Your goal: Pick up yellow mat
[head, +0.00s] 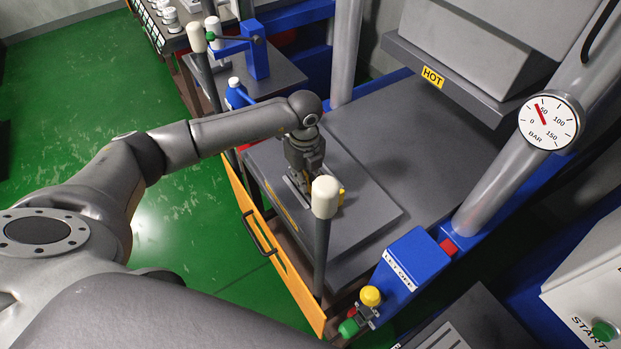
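My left gripper (300,187) points down over the dark grey plate (365,215) on the press bed. Its fingers are small and partly covered by its own body, so I cannot tell whether they are open or shut. A small yellow piece (341,197) shows just right of the gripper, partly behind a white-capped post. It may be part of the yellow mat, but most of it is hidden. A yellow strip (281,207) runs along the plate's left side. My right gripper is not in view.
The white-capped post (325,200) stands close in front of the gripper. An orange guard bar (268,255) edges the bed. A thick grey column (490,185) and a heavy block marked HOT (440,85) stand beyond. A blue lever box (412,268) stands at lower right.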

